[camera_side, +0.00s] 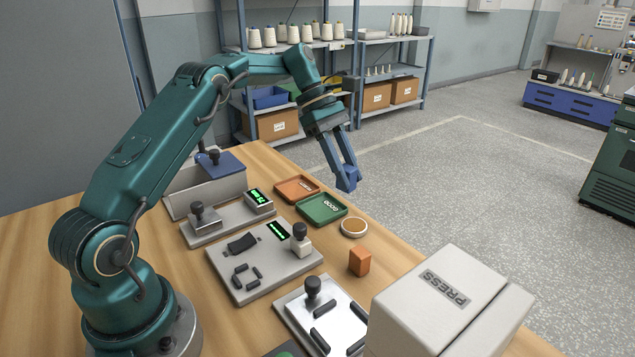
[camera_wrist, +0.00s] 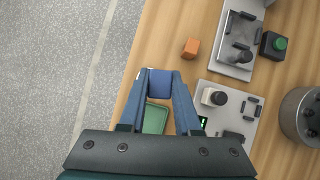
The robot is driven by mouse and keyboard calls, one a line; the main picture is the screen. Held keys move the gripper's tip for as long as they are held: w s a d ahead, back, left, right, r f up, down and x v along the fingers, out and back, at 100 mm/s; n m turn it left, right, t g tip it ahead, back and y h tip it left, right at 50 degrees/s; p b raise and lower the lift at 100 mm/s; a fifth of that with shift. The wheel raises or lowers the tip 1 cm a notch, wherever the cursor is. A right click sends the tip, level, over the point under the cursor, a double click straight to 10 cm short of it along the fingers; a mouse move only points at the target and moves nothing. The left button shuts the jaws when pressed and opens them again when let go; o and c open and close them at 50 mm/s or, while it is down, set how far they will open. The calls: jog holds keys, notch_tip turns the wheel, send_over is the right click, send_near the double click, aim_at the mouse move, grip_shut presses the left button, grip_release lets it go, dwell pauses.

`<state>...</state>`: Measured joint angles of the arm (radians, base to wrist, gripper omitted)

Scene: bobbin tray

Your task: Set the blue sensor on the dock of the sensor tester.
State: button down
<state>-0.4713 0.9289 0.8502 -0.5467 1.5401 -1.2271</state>
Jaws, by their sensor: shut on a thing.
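My gripper (camera_side: 345,180) is shut on the blue sensor (camera_side: 348,179), a small block held between the fingertips in the air beyond the trays, near the table's far edge. In the wrist view the blue sensor (camera_wrist: 160,83) sits squarely between the two fingers of my gripper (camera_wrist: 159,82). A grey plate (camera_side: 238,287) with a green display, black raised strips and a black-knobbed white block stands on the table; it looks like the sensor tester. It also shows in the wrist view (camera_wrist: 228,112), right of the gripper. I cannot tell which of its fittings is the dock.
A green tray (camera_side: 335,218) marked GOOD and an orange tray (camera_side: 283,186) lie behind the plate. A second display device (camera_side: 222,227), a grey bin (camera_side: 180,202), a round dish (camera_side: 354,227), an orange block (camera_side: 359,262) and a white PRESS box (camera_side: 420,310) stand around.

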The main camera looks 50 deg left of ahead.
jog(key=shift+s+r, duration=0.25)
jog(key=shift+r, duration=0.15)
jog(key=s+d+r+m+g+y, duration=0.1)
jog(key=s+d+r+m+g, duration=0.45)
jog(key=s+d+m, duration=0.4)
jog(key=s+a+f+n+t, duration=0.1)
jog(key=s+a+f+n, duration=0.1)
jog(key=s+f, duration=0.1)
jog(key=s+a+f+n+t, duration=0.1)
jog(key=s+a+f+n, duration=0.1)
jog(key=s+a+f, duration=0.1)
jog(key=s+a+f+n+t+h, duration=0.1)
jog(key=s+a+f+n+t, duration=0.1)
jog(key=s+a+f, duration=0.1)
jog(key=shift+s+a+f, duration=0.1)
jog(key=shift+s+f, duration=0.6)
jog(key=shift+s, duration=0.1)
jog(key=shift+s+a+f+n, duration=0.15)
jog(key=shift+s+n, duration=0.4)
jog(key=shift+s+f, duration=0.1)
jog(key=shift+f, duration=1.15)
jog(key=shift+f, duration=0.2)
